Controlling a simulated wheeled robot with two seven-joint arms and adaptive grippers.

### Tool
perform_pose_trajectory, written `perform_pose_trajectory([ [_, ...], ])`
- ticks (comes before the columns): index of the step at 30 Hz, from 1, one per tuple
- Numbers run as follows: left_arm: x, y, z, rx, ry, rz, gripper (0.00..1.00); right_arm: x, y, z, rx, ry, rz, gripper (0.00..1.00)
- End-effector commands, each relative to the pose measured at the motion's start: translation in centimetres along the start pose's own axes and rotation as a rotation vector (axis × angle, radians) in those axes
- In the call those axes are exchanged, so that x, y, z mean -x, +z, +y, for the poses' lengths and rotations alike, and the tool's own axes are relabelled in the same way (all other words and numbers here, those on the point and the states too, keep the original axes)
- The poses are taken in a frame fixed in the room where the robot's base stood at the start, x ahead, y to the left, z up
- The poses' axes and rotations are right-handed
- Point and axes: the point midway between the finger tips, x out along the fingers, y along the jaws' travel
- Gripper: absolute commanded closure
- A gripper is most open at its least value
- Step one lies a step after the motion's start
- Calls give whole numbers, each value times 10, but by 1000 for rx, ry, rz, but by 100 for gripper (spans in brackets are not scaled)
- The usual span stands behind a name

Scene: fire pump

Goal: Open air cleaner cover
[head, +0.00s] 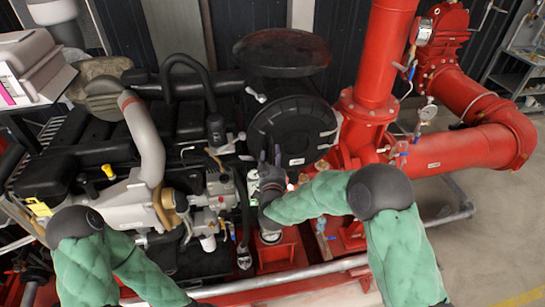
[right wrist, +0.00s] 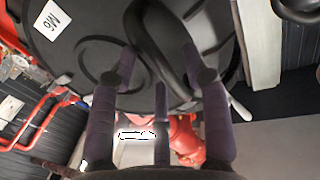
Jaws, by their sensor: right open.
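The air cleaner cover (head: 290,125) is a round black disc with raised rings, on the end of the black air cleaner body at the middle of the head view. It appears closed. Pale metal clips (head: 338,122) show at its rim. In the right wrist view the cover (right wrist: 85,60) fills the top, with a white "M6" label (right wrist: 50,20) and a curved black raised part. My right gripper (head: 270,160) is open and empty, its purple-grey fingers pointing at the cover's lower left part. In the right wrist view its spread fingers (right wrist: 160,70) overlap the cover; contact cannot be told. My left gripper is out of view.
The black and grey engine (head: 110,150) fills the left. Thick red pipes (head: 375,60) with valves and gauges stand close to the cover's right. A pale rail (head: 300,273) runs along the front. Open floor (head: 490,235) lies at the lower right.

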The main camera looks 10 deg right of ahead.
Motion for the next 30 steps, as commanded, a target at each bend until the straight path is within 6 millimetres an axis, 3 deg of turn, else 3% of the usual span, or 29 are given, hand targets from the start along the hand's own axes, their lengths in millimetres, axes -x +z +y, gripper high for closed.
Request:
perform_pose_trajectory([
  [3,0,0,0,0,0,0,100,0,0,0,0,0,0,52],
  [9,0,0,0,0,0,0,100,0,0,0,0,0,1,100],
  [20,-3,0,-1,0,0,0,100,4,0,3,0,-15,1,100],
  [30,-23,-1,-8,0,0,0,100,36,2,22,0,-130,3,100],
])
